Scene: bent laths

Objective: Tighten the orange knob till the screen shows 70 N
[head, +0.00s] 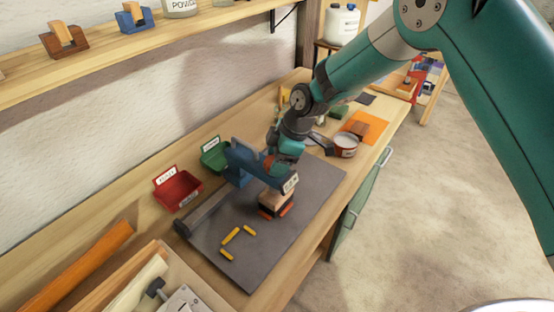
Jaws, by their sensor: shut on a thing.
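A blue clamp frame (240,160) stands on the dark mat on the workbench. A small pale screen (290,184) is on its front right end; its figures are too small to read. A bit of the orange knob (269,163) shows at the top of the frame, mostly hidden by my gripper. My gripper (275,160) comes down from the upper right and is shut on the knob.
The dark mat (225,262) holds several yellow pieces (231,235) and a grey bar (208,207). A red bin (177,190) and a green bin (213,158) stand behind. A tin (345,145) stands to the right. The mat's front is mostly clear.

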